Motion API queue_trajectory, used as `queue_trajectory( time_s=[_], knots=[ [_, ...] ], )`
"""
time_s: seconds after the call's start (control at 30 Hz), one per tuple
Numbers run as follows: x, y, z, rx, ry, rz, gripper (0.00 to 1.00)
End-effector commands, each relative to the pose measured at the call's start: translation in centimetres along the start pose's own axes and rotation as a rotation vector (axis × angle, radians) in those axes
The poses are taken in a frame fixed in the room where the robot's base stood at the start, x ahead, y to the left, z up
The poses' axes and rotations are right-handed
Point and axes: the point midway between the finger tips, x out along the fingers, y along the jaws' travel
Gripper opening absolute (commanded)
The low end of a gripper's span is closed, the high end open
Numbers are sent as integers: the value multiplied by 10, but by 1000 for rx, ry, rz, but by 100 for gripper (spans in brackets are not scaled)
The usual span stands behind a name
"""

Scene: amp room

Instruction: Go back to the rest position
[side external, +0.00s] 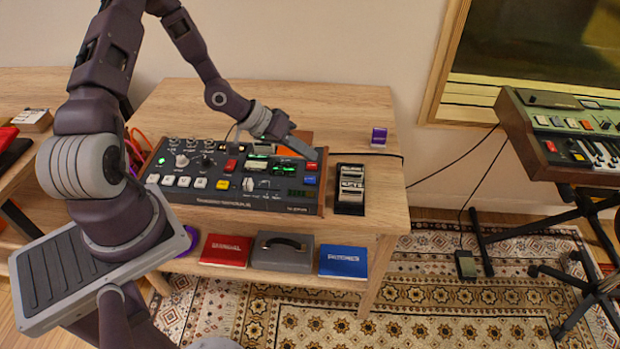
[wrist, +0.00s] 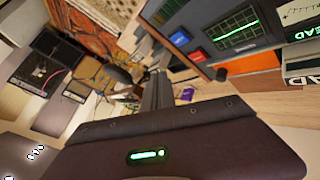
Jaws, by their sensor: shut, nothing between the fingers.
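My gripper (side external: 309,152) is above the right part of the dark control panel (side external: 230,197), over its green displays and pointing to the right. It is shut and holds nothing. In the wrist view, my gripper (wrist: 157,88) shows as narrow fingers close together, beyond the dark housing with a green light. The panel's lit screen, a red button (wrist: 198,56) and a blue button (wrist: 180,37) show at the upper right there. I cannot tell how high the fingers are above the panel.
The wooden table (side external: 360,100) bears the panel, a black rack of labelled items (side external: 350,190) and a purple block (side external: 379,136). A red box (side external: 226,250), grey case (side external: 283,252) and blue box (side external: 343,262) sit below. A keyboard (side external: 570,135) stands right; the table's back right is mostly clear.

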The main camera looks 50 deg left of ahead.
Motion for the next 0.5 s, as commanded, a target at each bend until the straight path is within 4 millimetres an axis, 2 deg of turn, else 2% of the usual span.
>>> queue_trajectory(
  time_s=[0.13, 0.23, 0.37, 0.43, 0.5],
  knots=[
    [-4, 0, -2, 30, -17, -35, 0],
    [-28, 1, -14, 143, -78, -184, 0],
    [-92, 24, -36, 296, -148, -455, 0],
    [-132, 47, -41, 337, -155, -567, 0],
    [-172, 76, -37, 349, -149, -643, 0]
  ],
)
